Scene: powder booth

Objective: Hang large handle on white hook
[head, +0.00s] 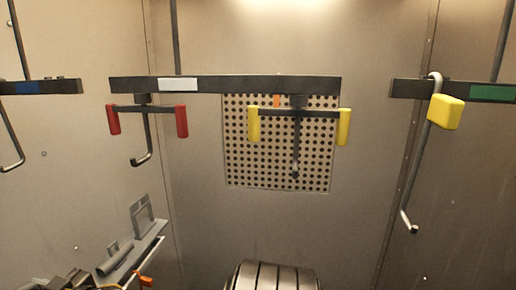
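The bar with the white label (178,84) spans the upper middle. Two dark hooks hang under it. The left hook (148,140) has red grips (182,121) on its crossbar and a bent, empty lower end. The right hook (296,150) has yellow grips (253,123) and points toward me; nothing hangs on it. At the lower left, several grey parts lie on or by a sloping ledge: a frame-like piece (141,214) and a rounded long piece (116,262). I cannot tell which is the large handle. Neither of my grippers can be made out.
The bar with the green label (491,93) at the right carries a long hook (416,160) beside a yellow block (446,112). The bar with the blue label (25,88) is at the left edge. A perforated panel (250,170) is in the back wall. A ribbed metal thing (270,277) is bottom middle.

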